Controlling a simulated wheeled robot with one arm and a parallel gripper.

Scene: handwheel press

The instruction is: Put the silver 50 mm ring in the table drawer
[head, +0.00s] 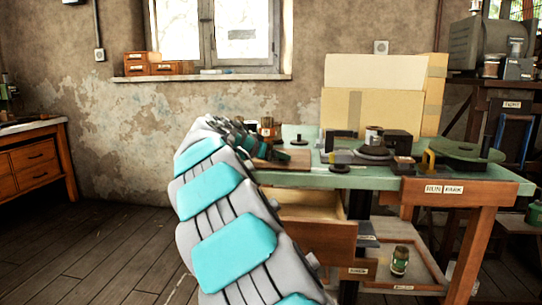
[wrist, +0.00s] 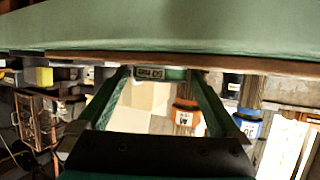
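The table drawer (head: 310,228) is pulled open below the left part of the green-topped table. In the head view my gripper (head: 262,150) is over the table's back left corner, beside a wooden board (head: 285,160), and partly hidden by my arm. In the wrist view, which looks upside down, my gripper's two teal fingers (wrist: 160,76) are spread apart. A "50 mm" label (wrist: 150,72) shows between their tips; I cannot tell what it is fixed to. I cannot make out the silver ring in either view.
A jar (head: 400,261) stands on a lower tray.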

